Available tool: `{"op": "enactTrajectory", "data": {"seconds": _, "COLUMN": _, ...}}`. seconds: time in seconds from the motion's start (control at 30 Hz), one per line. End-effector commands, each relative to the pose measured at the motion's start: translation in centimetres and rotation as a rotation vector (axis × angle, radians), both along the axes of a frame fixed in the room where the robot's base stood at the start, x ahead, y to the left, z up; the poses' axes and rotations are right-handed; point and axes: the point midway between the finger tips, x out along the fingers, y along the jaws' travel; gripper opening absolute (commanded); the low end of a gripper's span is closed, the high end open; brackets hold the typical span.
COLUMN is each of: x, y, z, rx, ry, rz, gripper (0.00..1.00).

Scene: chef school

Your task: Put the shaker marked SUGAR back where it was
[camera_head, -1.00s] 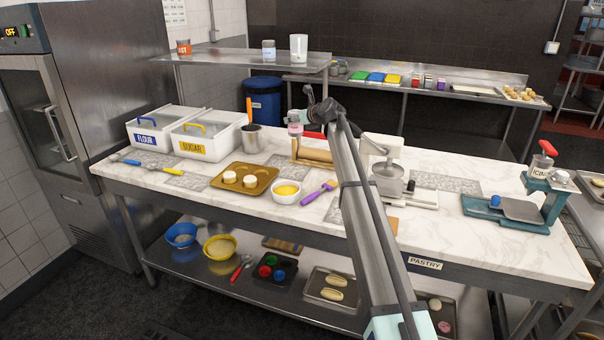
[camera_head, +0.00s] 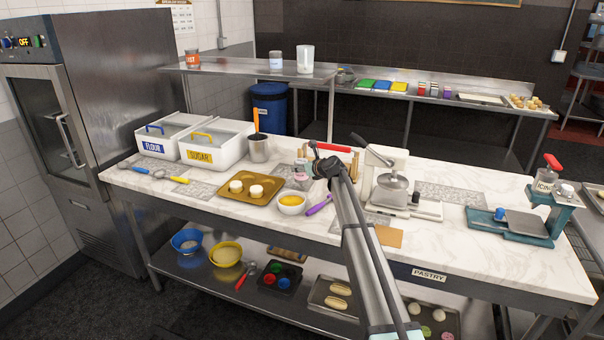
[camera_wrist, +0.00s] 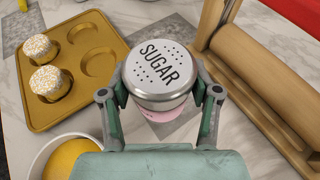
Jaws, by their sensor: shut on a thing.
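The shaker marked SUGAR has a silver perforated lid and a pinkish body. In the wrist view the SUGAR shaker (camera_wrist: 160,72) stands upright between the two fingers of my gripper (camera_wrist: 160,100), which is shut on it. In the head view the shaker (camera_head: 301,171) is low over the marble worktop (camera_head: 440,236), behind the bowl of yellow filling, with my gripper (camera_head: 312,172) at its right. I cannot tell whether its base touches the worktop. Its lower body is mostly hidden in the wrist view.
A muffin tin (camera_wrist: 90,105) with two cakes lies to the left. The yellow-filled bowl (camera_head: 291,204) is close in front. A wooden roller (camera_wrist: 245,75) stands close on the right.

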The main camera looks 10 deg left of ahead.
Motion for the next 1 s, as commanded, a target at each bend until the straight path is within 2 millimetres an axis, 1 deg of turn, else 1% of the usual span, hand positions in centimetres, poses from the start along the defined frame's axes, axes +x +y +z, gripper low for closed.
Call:
{"op": "enactTrajectory", "data": {"seconds": 0.1, "x": 0.0, "y": 0.0, "z": -1.7, "rx": 0.002, "ry": 0.003, "rz": 0.0, "gripper": 0.2}}
{"op": "enactTrajectory", "data": {"seconds": 0.2, "x": 0.0, "y": 0.0, "z": -2.7, "rx": 0.001, "ry": 0.001, "rz": -0.001, "gripper": 0.2}}
{"op": "enactTrajectory", "data": {"seconds": 0.57, "x": 0.0, "y": 0.0, "z": -3.1, "rx": 0.001, "ry": 0.001, "rz": -0.001, "gripper": 0.2}}
{"op": "enactTrajectory", "data": {"seconds": 0.6, "x": 0.0, "y": 0.0, "z": -3.2, "rx": 0.001, "ry": 0.001, "rz": 0.0, "gripper": 0.66}}
{"op": "enactTrajectory", "data": {"seconds": 0.67, "x": 0.0, "y": 0.0, "z": -3.2, "rx": 0.001, "ry": 0.001, "rz": 0.0, "gripper": 0.87}}
{"op": "enactTrajectory", "data": {"seconds": 1.0, "x": 0.0, "y": 0.0, "z": -3.1, "rx": 0.001, "ry": 0.001, "rz": 0.0, "gripper": 0.87}}
